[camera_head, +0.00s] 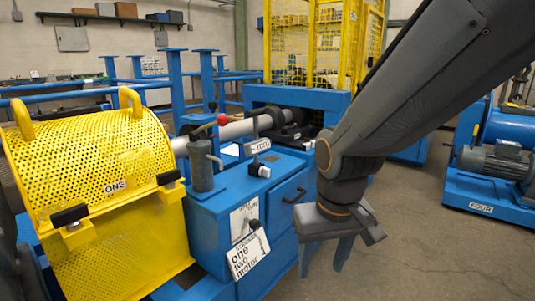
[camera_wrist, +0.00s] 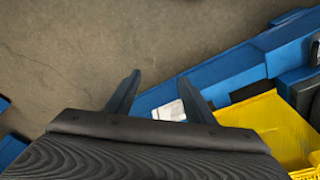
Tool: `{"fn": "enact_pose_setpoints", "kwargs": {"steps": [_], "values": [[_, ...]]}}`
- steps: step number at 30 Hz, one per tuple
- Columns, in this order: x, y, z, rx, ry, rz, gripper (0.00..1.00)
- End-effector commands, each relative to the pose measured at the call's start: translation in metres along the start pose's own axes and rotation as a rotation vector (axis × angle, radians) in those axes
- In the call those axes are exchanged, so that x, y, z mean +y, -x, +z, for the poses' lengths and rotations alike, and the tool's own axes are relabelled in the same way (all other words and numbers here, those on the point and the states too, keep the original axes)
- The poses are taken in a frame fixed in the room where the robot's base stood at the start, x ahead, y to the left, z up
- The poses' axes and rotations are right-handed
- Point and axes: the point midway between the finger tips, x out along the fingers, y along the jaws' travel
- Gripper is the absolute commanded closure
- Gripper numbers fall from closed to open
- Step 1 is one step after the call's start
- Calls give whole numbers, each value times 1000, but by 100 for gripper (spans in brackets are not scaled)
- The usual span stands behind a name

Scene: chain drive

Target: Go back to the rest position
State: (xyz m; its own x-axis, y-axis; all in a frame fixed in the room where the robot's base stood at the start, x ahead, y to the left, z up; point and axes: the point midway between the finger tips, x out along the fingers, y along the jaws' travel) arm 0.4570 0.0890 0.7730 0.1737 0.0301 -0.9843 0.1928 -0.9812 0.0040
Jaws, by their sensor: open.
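My gripper (camera_head: 325,257) hangs at the lower end of my grey arm, right of the middle in the head view. Its two blue fingers point down and are apart, with nothing between them. In the wrist view the open fingers (camera_wrist: 157,92) reach over bare floor and the edge of a blue machine base. The gripper is in front of the blue cabinet (camera_head: 283,208) with a drawer handle. I cannot tell the exact gap between the gripper and the cabinet.
A yellow perforated guard (camera_head: 95,160) marked ONE stands at left. A lever with a red knob (camera_head: 222,119) rises above the cabinet. A yellow cage (camera_head: 305,45) stands behind. A blue motor base (camera_head: 482,196) marked FOUR is at right. Floor (camera_head: 410,245) between is clear.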

Motion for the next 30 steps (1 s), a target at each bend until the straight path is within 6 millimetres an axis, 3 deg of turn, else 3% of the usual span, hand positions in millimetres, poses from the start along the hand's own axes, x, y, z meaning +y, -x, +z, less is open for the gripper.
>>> {"fn": "enact_pose_setpoints", "kwargs": {"steps": [10, 23, 30], "values": [[-22, 29, 82, -164, 51, -67, 51], [1, 58, 76, -169, -19, -43, 51], [25, 87, 76, -173, -88, -22, 51]]}}
